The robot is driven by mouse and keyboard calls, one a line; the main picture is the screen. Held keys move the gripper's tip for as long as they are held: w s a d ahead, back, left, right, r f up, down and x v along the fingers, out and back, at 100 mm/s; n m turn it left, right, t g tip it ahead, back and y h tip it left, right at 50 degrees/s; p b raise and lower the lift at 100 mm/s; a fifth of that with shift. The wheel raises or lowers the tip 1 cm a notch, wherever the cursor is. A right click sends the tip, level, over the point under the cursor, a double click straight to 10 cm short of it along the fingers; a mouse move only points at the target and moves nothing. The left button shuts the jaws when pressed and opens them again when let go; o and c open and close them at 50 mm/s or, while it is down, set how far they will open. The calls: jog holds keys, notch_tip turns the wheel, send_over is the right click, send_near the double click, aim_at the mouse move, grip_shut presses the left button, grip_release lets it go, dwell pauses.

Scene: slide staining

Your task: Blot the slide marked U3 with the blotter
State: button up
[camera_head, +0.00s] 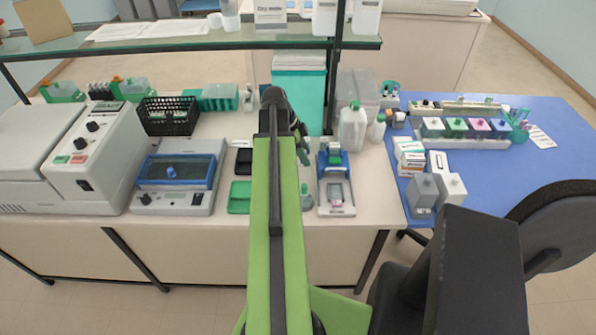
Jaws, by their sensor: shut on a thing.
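My arm reaches up the middle of the view to the bench. My gripper (303,150) is at its far end, seen from behind and partly hidden by the arm. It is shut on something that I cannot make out. I cannot pick out the blotter for certain. To the right of my gripper, a white and blue device (336,207) stands on the bench with a small pinkish piece (336,192) on it, perhaps a slide. No U3 mark is readable at this size.
A blue-lidded unit (145,200) and a black basket (168,128) stand left of my arm, with a green tray (239,206) beside it. A white jug (352,130) stands at right. The blue table (480,185) holds coloured jars (456,126) and grey blocks (423,190). A glass shelf (200,42) spans above.

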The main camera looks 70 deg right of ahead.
aim_at(308, 176)
notch_tip(308, 176, down, 8)
jog(key=b, duration=0.6)
jog(key=shift+r, duration=0.45)
jog(key=shift+f, duration=0.2)
jog(key=o, duration=1.1)
jog(key=p+v, duration=1.6)
jog(key=v, duration=0.1)
jog(key=shift+r, duration=0.2)
